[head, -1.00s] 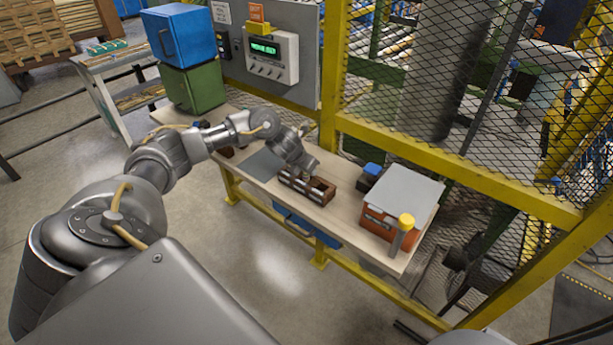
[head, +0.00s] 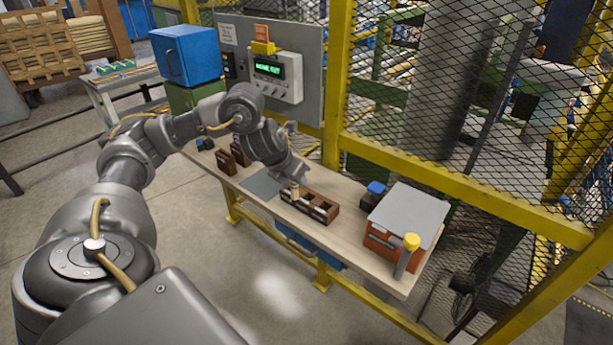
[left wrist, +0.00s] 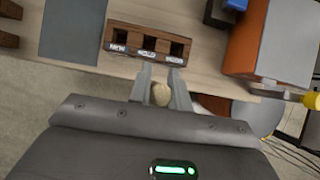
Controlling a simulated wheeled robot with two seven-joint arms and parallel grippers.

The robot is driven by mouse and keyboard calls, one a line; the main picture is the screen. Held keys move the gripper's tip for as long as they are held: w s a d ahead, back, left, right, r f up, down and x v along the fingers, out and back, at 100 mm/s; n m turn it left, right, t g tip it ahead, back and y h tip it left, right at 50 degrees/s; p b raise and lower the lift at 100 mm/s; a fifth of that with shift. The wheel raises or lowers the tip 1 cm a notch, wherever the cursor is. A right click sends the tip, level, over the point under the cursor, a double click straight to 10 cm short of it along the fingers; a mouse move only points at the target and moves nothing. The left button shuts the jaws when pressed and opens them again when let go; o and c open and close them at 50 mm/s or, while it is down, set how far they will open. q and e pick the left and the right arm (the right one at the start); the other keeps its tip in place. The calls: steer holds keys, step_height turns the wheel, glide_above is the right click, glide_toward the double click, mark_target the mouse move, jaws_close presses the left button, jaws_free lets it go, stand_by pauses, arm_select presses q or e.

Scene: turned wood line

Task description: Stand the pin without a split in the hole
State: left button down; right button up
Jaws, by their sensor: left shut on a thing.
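My left gripper (head: 294,182) is above the bench, over the left end of a dark brown box with compartments (head: 325,212). It is shut on a pale wooden pin (head: 295,193). In the left wrist view the pin (left wrist: 160,95) shows end-on between the two fingers (left wrist: 160,88), in front of the box (left wrist: 112,36). The box has three open compartments with white labels; the leftmost seems to read "NEW". I cannot tell whether the pin has a split. I cannot make out the hole for certain. My right gripper is not in view.
A grey mat (head: 261,184) lies left of the box, with dark brown wooden blocks (head: 227,161) beyond it. On the right stand a blue-topped item (head: 376,188) and an orange box with a grey lid (head: 410,214). A yellow-framed mesh fence (head: 460,185) runs behind the bench.

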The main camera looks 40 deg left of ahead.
mark_target(296, 185)
arm_select(q)
steer(key=s, duration=0.1)
steer(key=s+r, duration=0.1)
steer(key=s+d+r+p, duration=0.1)
steer(key=shift+s, duration=0.4)
steer(key=shift+s+d, duration=0.2)
steer(key=shift+s, duration=0.2)
